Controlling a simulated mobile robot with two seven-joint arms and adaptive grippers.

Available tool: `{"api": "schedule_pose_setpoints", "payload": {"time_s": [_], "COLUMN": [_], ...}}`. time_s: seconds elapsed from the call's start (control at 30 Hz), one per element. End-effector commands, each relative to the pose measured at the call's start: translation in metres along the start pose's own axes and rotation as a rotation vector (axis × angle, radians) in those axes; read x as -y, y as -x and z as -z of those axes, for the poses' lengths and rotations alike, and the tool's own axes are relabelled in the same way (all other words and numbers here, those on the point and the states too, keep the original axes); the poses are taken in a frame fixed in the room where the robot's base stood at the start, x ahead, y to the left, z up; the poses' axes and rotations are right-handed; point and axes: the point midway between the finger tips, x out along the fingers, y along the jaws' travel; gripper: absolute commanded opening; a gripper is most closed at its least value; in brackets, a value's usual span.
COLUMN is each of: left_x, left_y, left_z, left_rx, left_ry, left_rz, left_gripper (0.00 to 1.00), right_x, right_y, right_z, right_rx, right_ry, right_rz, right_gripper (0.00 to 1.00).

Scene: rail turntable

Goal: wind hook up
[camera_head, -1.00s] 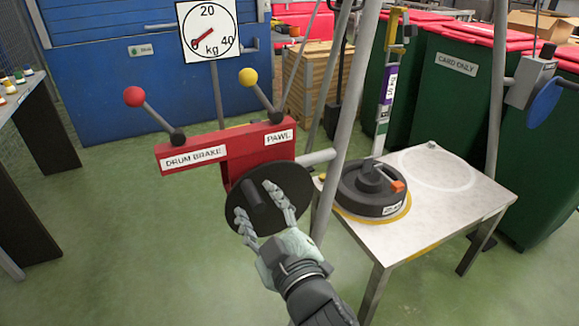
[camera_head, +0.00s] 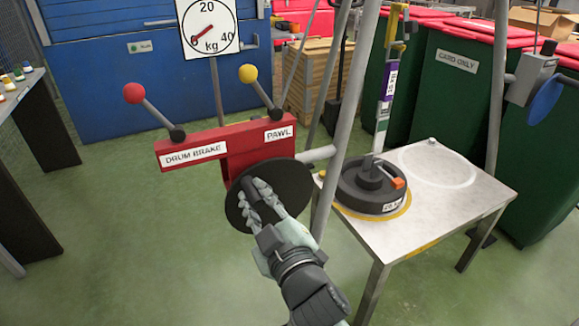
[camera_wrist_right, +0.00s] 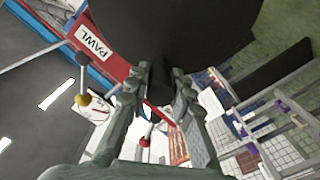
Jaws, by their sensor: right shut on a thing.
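The red winch frame (camera_head: 208,146) carries the labels DRUM BRAKE and PAWL. A red-knobbed lever (camera_head: 134,93) stands on its left and a yellow-knobbed lever (camera_head: 248,74) on its right. A black crank disc (camera_head: 292,185) faces me in front of the frame. My right gripper (camera_head: 260,194) is shut on the disc's handle, which the fingers partly hide. In the right wrist view the dark handle (camera_wrist_right: 160,88) sits between both fingers, with the disc (camera_wrist_right: 180,30) beyond it. A hanging yellow and purple scale (camera_head: 391,80) is above the black weight (camera_head: 372,188). I cannot make out a hook. My left gripper is out of view.
The weight stands on a white-topped table (camera_head: 470,205) at right. Grey frame legs (camera_head: 349,125) rise beside the winch. A dial gauge (camera_head: 207,27) stands behind it, its red needle pointing lower left. Green bins (camera_head: 450,100) are at back right.

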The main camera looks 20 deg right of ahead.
Motion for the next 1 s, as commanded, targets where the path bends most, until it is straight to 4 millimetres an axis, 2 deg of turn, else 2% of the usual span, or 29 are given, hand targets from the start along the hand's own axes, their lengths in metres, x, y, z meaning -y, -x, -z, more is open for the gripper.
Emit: {"api": "schedule_pose_setpoints", "payload": {"time_s": [0.27, 0.7, 1.0], "left_x": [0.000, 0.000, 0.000], "left_y": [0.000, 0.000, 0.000], "left_z": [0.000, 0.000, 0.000], "left_rx": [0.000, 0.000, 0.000], "left_ry": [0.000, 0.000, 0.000], "left_rz": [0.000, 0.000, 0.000], "left_gripper": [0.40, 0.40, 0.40], "right_x": [-0.002, -0.030, -0.032], "right_y": [0.000, 0.000, 0.000], "right_z": [0.000, -0.005, -0.004], "right_rx": [0.000, 0.001, -0.001], "right_ry": [-0.014, -0.297, -0.310], "right_rz": [0.000, -0.008, -0.009], "right_gripper": [0.00, 0.00, 0.00]}}
